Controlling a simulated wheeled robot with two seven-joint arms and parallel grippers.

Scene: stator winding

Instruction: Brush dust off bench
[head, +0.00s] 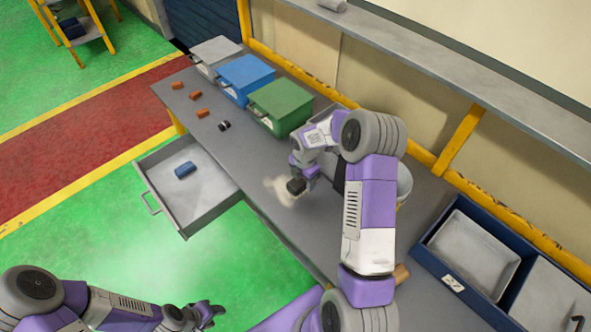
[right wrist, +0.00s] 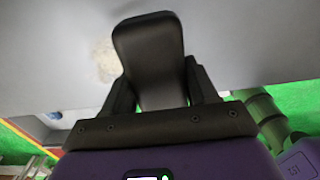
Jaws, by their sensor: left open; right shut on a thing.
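The grey bench (head: 262,157) runs diagonally through the head view. A pale, beige dust patch (head: 281,193) lies on its top near the front edge. It also shows in the right wrist view (right wrist: 105,62), left of the held tool. My right gripper (head: 303,176) is shut on a dark, blocky tool, seemingly the brush (head: 296,187), right beside or over the dust. In the right wrist view the black brush (right wrist: 148,45) stands between the fingers; its bristles are hidden. Contact with the bench cannot be told. My left gripper (head: 208,314) is open and empty, low over the green floor.
Grey (head: 215,52), blue (head: 245,75) and green (head: 281,103) bins stand along the back, with small orange blocks (head: 195,95) in front. An open drawer (head: 213,197) holds a blue cylinder (head: 185,170). A dark blue tray (head: 437,262) sits at right.

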